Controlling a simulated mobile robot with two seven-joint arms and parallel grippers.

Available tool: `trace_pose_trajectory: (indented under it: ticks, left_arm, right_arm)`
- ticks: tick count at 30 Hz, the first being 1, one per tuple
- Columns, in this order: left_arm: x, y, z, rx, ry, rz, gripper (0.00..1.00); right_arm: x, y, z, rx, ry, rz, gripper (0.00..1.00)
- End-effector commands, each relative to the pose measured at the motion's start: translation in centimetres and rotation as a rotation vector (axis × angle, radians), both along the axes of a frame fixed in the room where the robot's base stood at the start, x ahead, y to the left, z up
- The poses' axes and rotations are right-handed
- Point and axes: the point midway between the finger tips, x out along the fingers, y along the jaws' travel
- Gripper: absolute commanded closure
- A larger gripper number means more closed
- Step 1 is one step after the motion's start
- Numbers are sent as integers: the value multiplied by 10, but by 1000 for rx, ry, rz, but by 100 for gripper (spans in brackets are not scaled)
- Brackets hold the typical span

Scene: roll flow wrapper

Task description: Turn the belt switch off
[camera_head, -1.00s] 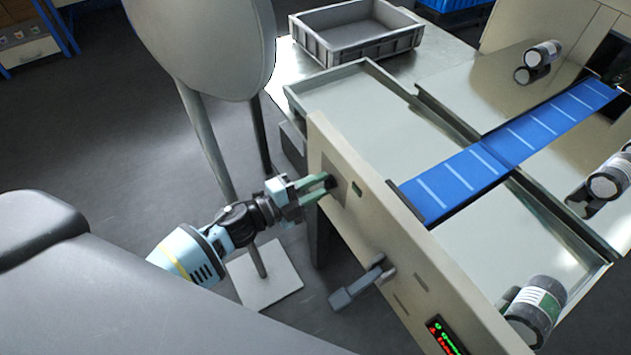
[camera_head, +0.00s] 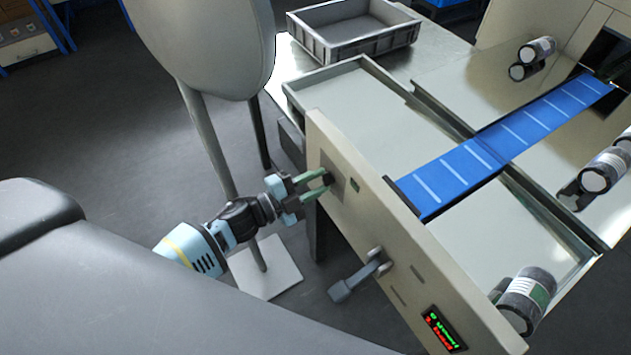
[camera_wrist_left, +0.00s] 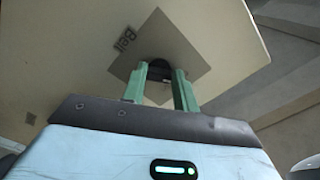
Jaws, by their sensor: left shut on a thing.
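The belt switch (camera_wrist_left: 158,70) is a small dark knob on a grey square plate, with the word "Belt" printed beside it in the left wrist view. In the head view the switch (camera_head: 328,178) sits on the beige side panel of the wrapper. My left gripper (camera_head: 322,183) has its two green fingers on either side of the knob, shut on it. In the left wrist view the fingers (camera_wrist_left: 160,88) partly hide the knob, and its setting is hard to read. My right gripper is not in view.
A crank handle (camera_head: 362,277) sticks out of the beige panel (camera_head: 405,250), near a small lit display (camera_head: 443,330). Behind the panel runs a blue belt (camera_head: 460,175), with several cylindrical containers beside it. A grey crate (camera_head: 352,45) stands at the back.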

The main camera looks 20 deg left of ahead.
Motion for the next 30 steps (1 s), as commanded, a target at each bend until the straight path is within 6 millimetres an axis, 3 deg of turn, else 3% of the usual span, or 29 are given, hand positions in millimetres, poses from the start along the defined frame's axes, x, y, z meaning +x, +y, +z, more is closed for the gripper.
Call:
trace_pose_trajectory:
  ticks: [1,6,17,30]
  left_arm:
    - [0,0,0,-1,0,1,68]
    - [0,0,0,0,0,0,49]
    - [-6,5,-1,1,1,0,49]
    - [-55,43,-1,2,2,1,49]
  right_arm:
    - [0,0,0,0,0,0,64]
    - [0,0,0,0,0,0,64]
    - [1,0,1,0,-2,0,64]
    - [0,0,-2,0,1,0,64]
